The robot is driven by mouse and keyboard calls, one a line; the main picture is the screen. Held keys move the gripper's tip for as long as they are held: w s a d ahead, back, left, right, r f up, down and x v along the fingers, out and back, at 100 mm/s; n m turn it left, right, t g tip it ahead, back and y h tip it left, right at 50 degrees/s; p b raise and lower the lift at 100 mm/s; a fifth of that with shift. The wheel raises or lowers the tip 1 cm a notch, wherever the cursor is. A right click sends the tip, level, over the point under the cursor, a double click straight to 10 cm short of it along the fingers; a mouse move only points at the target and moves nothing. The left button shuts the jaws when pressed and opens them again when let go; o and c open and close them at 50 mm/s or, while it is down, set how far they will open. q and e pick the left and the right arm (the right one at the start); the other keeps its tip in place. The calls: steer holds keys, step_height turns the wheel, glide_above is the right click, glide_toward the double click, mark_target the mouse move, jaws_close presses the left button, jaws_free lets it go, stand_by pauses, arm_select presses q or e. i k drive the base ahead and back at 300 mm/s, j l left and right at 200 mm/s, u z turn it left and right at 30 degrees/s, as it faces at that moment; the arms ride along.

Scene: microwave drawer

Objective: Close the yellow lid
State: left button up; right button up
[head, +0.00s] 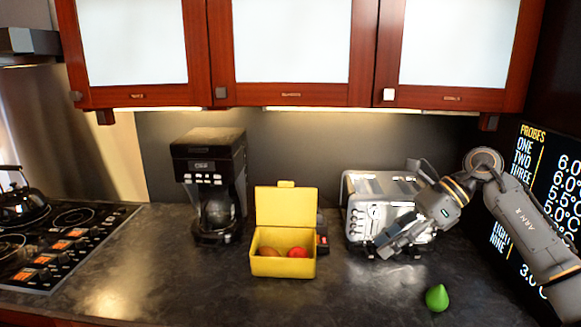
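A yellow box (283,267) stands on the dark counter near the middle of the head view. Its yellow lid (286,207) is open and stands upright at the back of the box. A red round fruit (298,253) and a brownish one (268,252) lie inside. My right gripper (385,249) is to the right of the box, in front of the toaster, apart from the box and lid. Its fingers are too small and blurred to tell whether they are open. My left gripper is not in view.
A silver toaster (365,205) stands behind my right gripper. A black coffee maker (210,175) is left of the box. A green pear (437,297) lies at the counter's front right. The counter (185,285) in front of the box is clear. Cabinets (290,95) hang above.

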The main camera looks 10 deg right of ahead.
mark_target(284, 205)
steer(key=i, duration=1.15)
